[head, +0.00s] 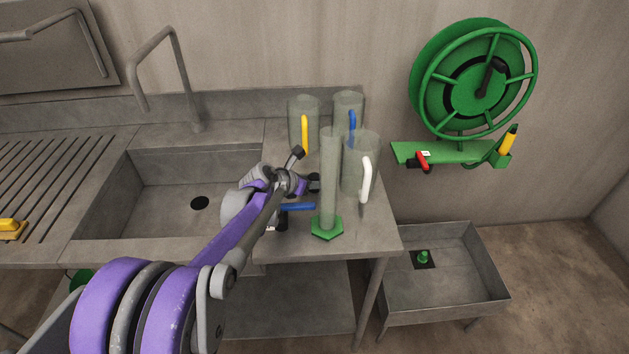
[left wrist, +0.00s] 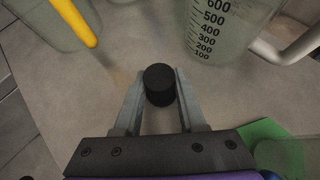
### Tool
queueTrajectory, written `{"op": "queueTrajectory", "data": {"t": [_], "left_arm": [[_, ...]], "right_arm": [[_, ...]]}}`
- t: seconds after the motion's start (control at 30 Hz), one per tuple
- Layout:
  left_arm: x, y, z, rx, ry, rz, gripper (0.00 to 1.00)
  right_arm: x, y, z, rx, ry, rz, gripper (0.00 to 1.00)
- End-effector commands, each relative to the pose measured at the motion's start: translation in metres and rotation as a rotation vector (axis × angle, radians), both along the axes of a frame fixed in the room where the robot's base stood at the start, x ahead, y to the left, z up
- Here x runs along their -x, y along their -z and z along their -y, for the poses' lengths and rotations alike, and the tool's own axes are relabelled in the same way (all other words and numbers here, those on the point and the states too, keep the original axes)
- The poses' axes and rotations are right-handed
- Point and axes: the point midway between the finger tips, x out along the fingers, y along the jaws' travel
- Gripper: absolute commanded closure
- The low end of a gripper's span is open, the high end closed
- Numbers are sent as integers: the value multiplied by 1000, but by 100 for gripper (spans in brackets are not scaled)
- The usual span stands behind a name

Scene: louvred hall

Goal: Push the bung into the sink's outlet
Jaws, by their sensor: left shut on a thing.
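The black bung (left wrist: 160,85) is a short dark cylinder held between the fingers of my left gripper (left wrist: 160,98) in the left wrist view. In the head view my left gripper (head: 308,184) is over the counter to the right of the sink, beside the jugs. The bung cannot be made out clearly there. The sink (head: 155,222) is a grey basin left of my arm. Its outlet (head: 200,203) is a dark round hole in the basin floor, uncovered and apart from my gripper. My right gripper is in neither view.
Clear jugs with yellow (head: 304,134), blue (head: 351,122) and white (head: 365,180) handles crowd the counter. A tall cylinder on a green base (head: 327,230) stands in front. A tap (head: 187,85) rises behind the sink. A low trough (head: 455,270) and green hose reel (head: 474,82) are right.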

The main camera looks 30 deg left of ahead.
Motion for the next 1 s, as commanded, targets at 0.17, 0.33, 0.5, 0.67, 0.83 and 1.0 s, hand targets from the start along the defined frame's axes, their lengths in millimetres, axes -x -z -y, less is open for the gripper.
{"op": "queueTrajectory", "data": {"t": [0.17, 0.33, 0.5, 0.67, 0.83, 1.0], "left_arm": [[0, 0, 0, 0, 0, 0, 100], [0, -5, 0, 0, 0, 0, 100], [0, -6, 0, 0, 0, 0, 100], [0, -13, 0, 0, 0, 0, 100], [0, -33, 0, 0, -1, 1, 100], [0, -50, 0, 0, -1, 1, 100]], "right_arm": [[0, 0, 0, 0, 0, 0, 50], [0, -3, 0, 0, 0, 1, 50], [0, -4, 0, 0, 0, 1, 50], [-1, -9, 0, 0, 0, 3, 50], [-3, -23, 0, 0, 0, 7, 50], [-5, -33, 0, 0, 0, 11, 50]]}}
